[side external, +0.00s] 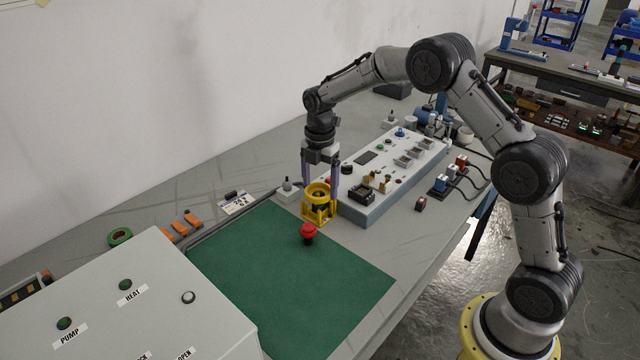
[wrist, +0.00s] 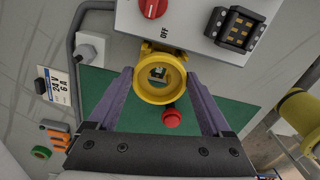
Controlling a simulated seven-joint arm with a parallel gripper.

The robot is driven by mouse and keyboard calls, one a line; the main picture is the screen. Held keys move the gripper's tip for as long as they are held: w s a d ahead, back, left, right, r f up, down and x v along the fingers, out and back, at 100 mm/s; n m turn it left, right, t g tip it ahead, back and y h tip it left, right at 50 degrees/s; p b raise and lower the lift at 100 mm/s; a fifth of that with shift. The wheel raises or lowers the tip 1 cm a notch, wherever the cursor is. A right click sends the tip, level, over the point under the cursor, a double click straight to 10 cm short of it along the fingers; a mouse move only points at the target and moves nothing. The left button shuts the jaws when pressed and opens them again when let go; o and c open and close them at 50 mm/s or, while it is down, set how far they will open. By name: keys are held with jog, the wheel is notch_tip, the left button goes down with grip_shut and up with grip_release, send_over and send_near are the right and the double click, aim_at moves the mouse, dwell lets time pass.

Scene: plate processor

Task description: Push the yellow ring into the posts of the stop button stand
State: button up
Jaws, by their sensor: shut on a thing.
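My gripper (side external: 320,187) points down and is shut on the yellow ring (side external: 317,189), one purple finger on each side of it. The ring also shows between the fingertips in the wrist view (wrist: 160,97). The yellow stop button stand (side external: 318,211) is directly below the ring, beside the front left end of the grey control box. In the wrist view the ring covers most of the stand, and a yellow part shows behind its far rim (wrist: 150,47). I cannot tell whether the ring touches the posts. The red stop button (side external: 307,231) stands apart on the green mat.
The control box (side external: 372,210) with knobs and switches is close to the right. A small grey box with a knob (side external: 287,191) is close to the left. The green mat (side external: 285,285) is mostly clear. A large panel box (side external: 150,300) fills the front left.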

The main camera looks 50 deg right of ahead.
jog(key=shift+f, duration=1)
dwell(0.4)
jog(key=o, duration=1.1)
